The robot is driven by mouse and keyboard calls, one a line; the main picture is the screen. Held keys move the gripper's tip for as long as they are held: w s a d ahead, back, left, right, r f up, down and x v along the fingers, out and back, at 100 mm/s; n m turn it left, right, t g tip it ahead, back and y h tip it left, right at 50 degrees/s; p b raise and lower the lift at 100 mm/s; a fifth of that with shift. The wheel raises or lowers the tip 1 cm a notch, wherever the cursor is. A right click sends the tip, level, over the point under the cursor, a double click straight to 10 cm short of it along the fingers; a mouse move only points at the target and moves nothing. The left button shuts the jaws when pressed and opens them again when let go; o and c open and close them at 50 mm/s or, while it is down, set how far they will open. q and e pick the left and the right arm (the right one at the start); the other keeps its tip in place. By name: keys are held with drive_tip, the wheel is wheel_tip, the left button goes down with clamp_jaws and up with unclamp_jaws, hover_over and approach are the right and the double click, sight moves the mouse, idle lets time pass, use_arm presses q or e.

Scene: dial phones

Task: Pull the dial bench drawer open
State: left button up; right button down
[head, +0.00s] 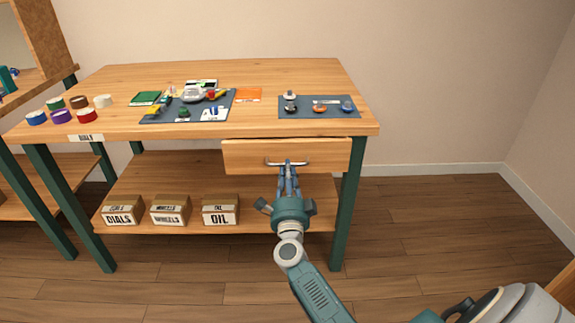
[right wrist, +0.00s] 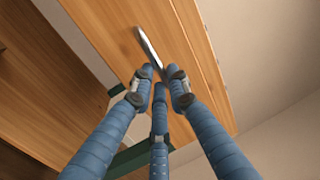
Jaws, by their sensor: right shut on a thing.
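The bench drawer (head: 245,157) has a wooden front below the right part of the bench top, with a silver bar handle (head: 270,162). The drawer front stands slightly forward of the bench edge. The inside of the drawer is not visible. My left gripper is not in view.
The bench top (head: 260,75) holds a mat (head: 225,110) with small parts, a second mat (head: 290,112) and several tape rolls (head: 87,115). Labelled boxes (head: 170,215) stand on the lower shelf (head: 150,170). A green bench leg (head: 346,210) is right of my gripper. Floor in front is clear.

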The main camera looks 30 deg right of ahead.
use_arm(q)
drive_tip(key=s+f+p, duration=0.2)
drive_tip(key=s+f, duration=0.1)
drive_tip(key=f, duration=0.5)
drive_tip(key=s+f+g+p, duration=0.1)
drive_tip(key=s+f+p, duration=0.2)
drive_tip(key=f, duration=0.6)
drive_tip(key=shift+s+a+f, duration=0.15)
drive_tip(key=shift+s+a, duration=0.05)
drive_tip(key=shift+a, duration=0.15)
use_arm(e)
drive_tip(key=r+v, duration=0.2)
drive_tip(key=v, duration=1)
drive_tip(key=s+r+v, duration=0.1)
drive_tip(key=r+v, duration=0.2)
drive_tip(key=v, duration=0.9)
drive_tip(key=shift+a, duration=0.25)
drive_tip(key=shift+s+f, duration=0.1)
drive_tip(key=shift+f, duration=0.05)
drive_tip(key=c, duration=1.7)
unclamp_jaws()
drive_tip(key=shift+o, duration=0.2)
drive_tip(key=v, duration=1.2)
